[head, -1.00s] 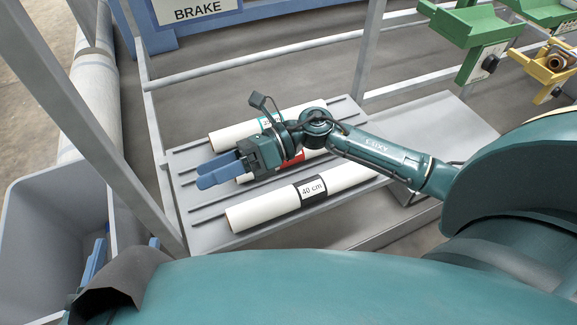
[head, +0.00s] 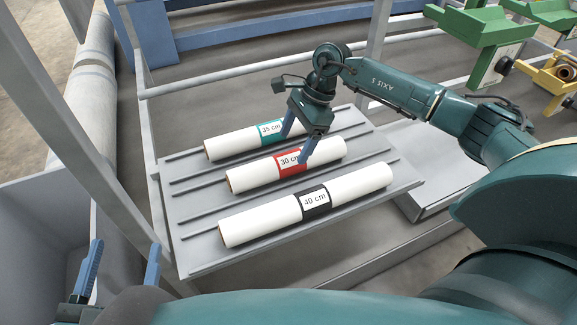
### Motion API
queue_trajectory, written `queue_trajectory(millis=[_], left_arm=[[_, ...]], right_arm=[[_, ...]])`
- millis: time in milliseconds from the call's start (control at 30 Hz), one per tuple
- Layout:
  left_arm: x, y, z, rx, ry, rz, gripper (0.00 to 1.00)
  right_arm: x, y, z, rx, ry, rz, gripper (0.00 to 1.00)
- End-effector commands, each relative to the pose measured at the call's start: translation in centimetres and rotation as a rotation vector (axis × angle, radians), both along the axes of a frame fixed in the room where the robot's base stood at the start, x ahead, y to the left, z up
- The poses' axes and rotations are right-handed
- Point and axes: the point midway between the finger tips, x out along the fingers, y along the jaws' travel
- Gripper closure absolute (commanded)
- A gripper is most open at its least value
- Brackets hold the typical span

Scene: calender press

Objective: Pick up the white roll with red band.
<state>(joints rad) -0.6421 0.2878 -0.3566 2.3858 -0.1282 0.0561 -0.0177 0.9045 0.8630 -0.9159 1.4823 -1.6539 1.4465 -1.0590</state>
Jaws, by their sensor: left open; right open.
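The white roll with a red band (head: 248,175), marked 30 cm, lies in the middle of three rolls on a grey ribbed tray (head: 195,248). My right gripper (head: 292,150) points down at its red band, with blue fingers open. One finger is on the far side of the roll and the other overlaps the band. I cannot tell whether either touches the roll. My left gripper (head: 126,243) is open at the lower left, away from the rolls, with its fingers up and nothing seen between them.
A white roll with a teal band (head: 232,143), marked 35 cm, lies behind. A longer white roll with a black band (head: 255,219), marked 40 cm, lies in front. A grey bin (head: 40,225) and frame posts stand left. Green holders (head: 480,35) hang at upper right.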

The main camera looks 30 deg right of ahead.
Motion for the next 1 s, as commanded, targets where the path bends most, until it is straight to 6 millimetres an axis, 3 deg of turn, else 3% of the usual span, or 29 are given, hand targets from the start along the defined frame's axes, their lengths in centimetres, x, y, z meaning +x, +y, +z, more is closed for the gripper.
queue_trajectory(millis=[233,500,767,1000], left_arm=[[0.0,-0.1,-0.3,-0.014,0.001,-0.005,0.37],[0.0,-0.3,-0.7,-0.06,0.009,-0.02,0.37],[0.1,-0.4,0.5,-0.071,-0.013,-0.026,0.37],[0.1,-0.4,0.4,-0.069,-0.012,-0.028,0.37]], right_arm=[[-0.1,0.3,-1.6,0.0,0.001,-0.001,0.22],[-0.2,1.2,-5.5,0.001,0.0,0.0,0.22],[-0.2,1.4,-5.7,0.0,-0.002,-0.002,0.22],[-0.2,1.4,-5.7,0.001,-0.002,-0.002,0.41]])
